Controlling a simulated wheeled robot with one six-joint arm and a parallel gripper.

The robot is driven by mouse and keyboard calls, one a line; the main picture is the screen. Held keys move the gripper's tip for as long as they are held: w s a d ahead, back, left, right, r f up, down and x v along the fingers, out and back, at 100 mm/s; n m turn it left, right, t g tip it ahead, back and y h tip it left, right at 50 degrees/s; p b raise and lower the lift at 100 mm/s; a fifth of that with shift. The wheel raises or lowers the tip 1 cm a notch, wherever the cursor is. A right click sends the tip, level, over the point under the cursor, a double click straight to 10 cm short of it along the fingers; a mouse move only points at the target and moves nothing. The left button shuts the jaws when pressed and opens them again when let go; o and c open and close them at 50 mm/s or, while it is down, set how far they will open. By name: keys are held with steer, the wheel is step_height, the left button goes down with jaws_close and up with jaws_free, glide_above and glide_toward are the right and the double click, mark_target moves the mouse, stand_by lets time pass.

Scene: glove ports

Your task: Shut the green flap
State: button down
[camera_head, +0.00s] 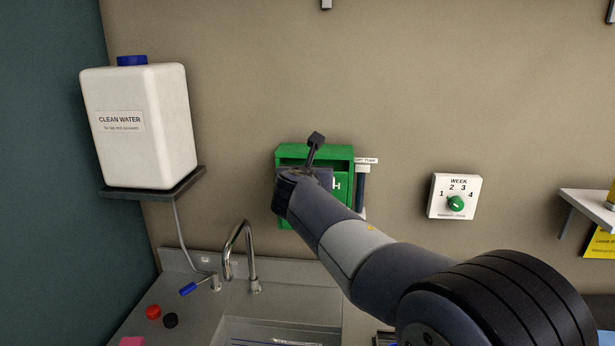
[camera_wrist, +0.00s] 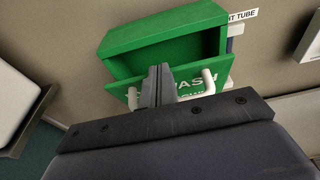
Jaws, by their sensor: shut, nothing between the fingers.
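A green box (camera_head: 316,153) hangs on the wall above the sink, partly hidden behind my arm. In the wrist view the green box (camera_wrist: 165,32) shows a dark opening under its top. White handle-like ends (camera_wrist: 208,81) show at both sides of my fingers. My gripper (camera_wrist: 158,70) is shut and empty, in front of the flap; I cannot tell whether it touches. In the head view my arm hides the fingers.
A white clean water container (camera_head: 140,130) stands on a wall shelf at left. A tap (camera_head: 240,250) and sink are below. A dark tube (camera_head: 360,190) hangs right beside the box. A week dial (camera_head: 455,197) is farther right.

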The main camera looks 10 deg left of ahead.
steer(key=shift+w+a+r+g, duration=0.1)
steer(key=shift+w+r+g, duration=0.2)
steer(key=shift+w, duration=0.35)
steer(key=shift+w+r+g, duration=0.1)
steer(key=shift+w+g, duration=0.3)
steer(key=shift+w, duration=0.25)
steer(key=shift+s, duration=0.1)
